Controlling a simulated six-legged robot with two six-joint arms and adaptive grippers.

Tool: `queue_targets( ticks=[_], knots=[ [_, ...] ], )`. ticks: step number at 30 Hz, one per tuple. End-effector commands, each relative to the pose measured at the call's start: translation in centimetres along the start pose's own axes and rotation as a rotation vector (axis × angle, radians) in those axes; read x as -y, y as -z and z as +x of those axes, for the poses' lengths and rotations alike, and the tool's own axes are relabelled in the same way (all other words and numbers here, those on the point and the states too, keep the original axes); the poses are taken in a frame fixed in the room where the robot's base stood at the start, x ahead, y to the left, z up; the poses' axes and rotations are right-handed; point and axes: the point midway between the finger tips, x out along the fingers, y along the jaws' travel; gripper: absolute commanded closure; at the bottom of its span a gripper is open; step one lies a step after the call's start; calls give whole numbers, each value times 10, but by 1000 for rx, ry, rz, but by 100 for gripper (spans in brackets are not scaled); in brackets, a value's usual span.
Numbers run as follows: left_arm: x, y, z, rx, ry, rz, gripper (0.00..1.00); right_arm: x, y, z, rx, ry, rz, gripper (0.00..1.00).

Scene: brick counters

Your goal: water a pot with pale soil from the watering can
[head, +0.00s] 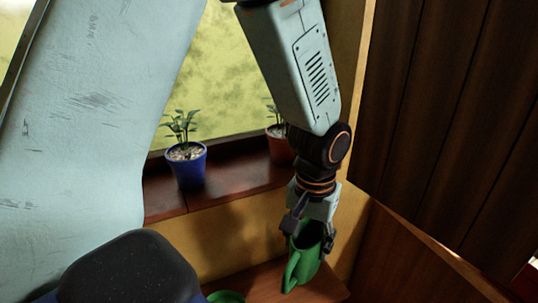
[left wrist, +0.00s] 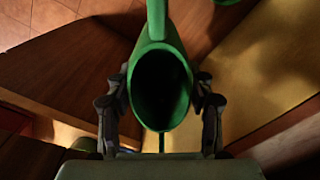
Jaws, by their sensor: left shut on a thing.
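My left gripper (head: 309,228) is shut on the green watering can (head: 301,268), with fingers on both sides near its top. In the left wrist view the can (left wrist: 158,35) points its dark open mouth at the camera, between the two fingers. The can looks roughly upright, at the wooden counter; I cannot tell if it touches it. A blue pot (head: 188,172) with a small plant and pale, speckled soil (head: 185,153) stands on the window sill. A terracotta pot (head: 281,149) with a plant is partly hidden behind my left arm; its soil is hidden. My right gripper is out of view.
The dark wooden sill (head: 226,186) runs under the window, with free room between the pots. A green round thing (head: 226,297) shows at the bottom edge, cut off. The wooden counter (head: 265,283) lies below the sill. Dark wood panelling (head: 440,110) closes off the right.

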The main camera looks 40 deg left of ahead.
Motion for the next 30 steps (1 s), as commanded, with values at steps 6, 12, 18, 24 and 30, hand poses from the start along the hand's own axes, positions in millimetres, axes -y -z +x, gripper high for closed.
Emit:
queue_targets(
  ticks=[6,12,18,24,30],
  knots=[
    [29,-8,-43,2,-11,-113,100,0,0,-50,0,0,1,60],
    [49,-13,-72,2,-9,-207,100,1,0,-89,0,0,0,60],
    [65,-16,-99,2,-5,-298,100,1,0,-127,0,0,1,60],
    [73,-17,-119,0,-2,-373,100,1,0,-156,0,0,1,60],
    [76,-18,-125,0,0,-413,100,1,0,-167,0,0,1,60]
  ],
)
